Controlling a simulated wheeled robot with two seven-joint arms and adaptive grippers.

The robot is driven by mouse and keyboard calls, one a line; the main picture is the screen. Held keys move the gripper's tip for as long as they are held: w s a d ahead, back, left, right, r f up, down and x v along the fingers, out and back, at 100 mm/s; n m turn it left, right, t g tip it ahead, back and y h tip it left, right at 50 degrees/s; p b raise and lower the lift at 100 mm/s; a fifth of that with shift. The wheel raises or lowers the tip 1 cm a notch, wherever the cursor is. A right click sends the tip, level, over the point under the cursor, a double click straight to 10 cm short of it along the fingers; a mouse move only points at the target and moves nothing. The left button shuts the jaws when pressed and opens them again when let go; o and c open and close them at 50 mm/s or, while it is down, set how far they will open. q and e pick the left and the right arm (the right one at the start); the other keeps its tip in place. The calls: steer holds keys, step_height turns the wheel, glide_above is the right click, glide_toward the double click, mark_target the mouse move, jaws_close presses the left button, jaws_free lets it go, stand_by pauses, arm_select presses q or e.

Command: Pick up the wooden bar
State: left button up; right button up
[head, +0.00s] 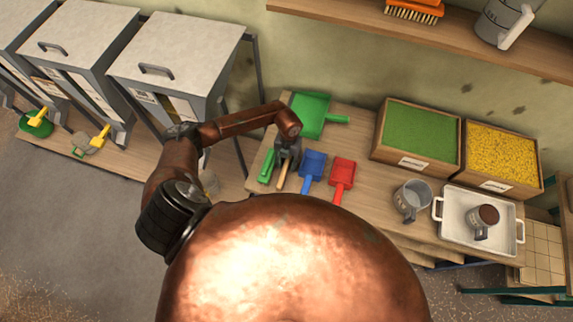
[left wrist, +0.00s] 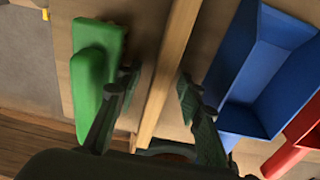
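The wooden bar (head: 282,179) lies on the table between a green tool and a blue scoop. In the left wrist view the bar (left wrist: 172,62) runs lengthwise between the fingers of my left gripper (left wrist: 157,86). The fingers are spread, one on each side, with a gap to the bar on both sides. In the head view my left gripper (head: 287,157) is over the bar's far end and hides that part. How far the fingertips are above the table is hard to tell. My right gripper is not in view.
The green tool (left wrist: 97,60) is close to the left finger; the blue scoop (left wrist: 262,65) is close to the right one. A red scoop (head: 342,174) and green dustpan (head: 309,112) are nearby. Grain boxes (head: 414,165), a metal mug (head: 411,200) and white tray (head: 453,208) stand right.

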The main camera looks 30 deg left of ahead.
arm_select(q)
steer(key=shift+c, duration=0.4)
jaws_close()
steer(key=shift+r, duration=0.1)
